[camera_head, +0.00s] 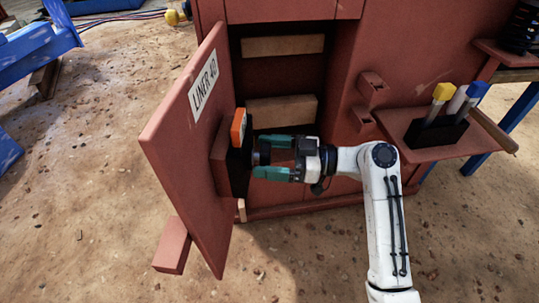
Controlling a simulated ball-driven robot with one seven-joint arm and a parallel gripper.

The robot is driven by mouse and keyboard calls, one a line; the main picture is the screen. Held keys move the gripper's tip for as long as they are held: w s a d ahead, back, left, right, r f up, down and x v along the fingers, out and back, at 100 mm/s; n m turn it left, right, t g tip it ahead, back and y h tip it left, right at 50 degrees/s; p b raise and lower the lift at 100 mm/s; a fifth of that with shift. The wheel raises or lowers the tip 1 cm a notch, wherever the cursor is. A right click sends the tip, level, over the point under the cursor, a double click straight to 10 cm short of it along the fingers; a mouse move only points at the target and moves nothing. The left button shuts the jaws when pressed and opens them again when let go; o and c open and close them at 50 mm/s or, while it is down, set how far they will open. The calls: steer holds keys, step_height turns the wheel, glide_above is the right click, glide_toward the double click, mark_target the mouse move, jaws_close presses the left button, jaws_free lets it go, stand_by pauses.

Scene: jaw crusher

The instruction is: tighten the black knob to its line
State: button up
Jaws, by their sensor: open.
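The black knob (263,154) sits on a dark block mounted on the inner face of the open red door (185,150). Only part of the knob shows. My gripper (258,157) points left at it, with one teal finger above the knob and one below. The jaws are open, and I cannot tell if either finger touches the knob. The knob's line cannot be made out. An orange piece (238,128) sits on the block just above and left of the fingers.
The door bears a label (203,86) reading "LINER 40". Behind my gripper is an open red cabinet with tan blocks (282,112). At right, a red shelf (405,117) carries a black holder with yellow, white and blue-topped items. Gravelly ground lies clear in front.

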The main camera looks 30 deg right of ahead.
steer(key=c, duration=1)
steer(key=shift+r+m+p, duration=0.3)
steer(key=shift+m+p, duration=0.2)
steer(key=shift+p, duration=0.2)
steer(key=shift+r+m+p, duration=0.1)
steer(key=shift+m+p, duration=0.6)
steer(key=shift+p, duration=0.15)
steer(key=m+p, duration=0.6)
steer(key=shift+w+d+p, duration=0.1)
steer(key=shift+d+p, duration=0.05)
steer(key=shift+p, duration=0.25)
steer(key=m+p, duration=0.4)
steer(key=shift+m, duration=0.4)
steer(key=shift+w+f+m+p, duration=0.1)
steer(key=shift+f+m+p, duration=0.05)
steer(key=shift+m+p, duration=0.7)
steer(key=shift+f+m+p, duration=0.1)
steer(key=shift+m+p, duration=0.65)
steer(key=shift+m, duration=0.1)
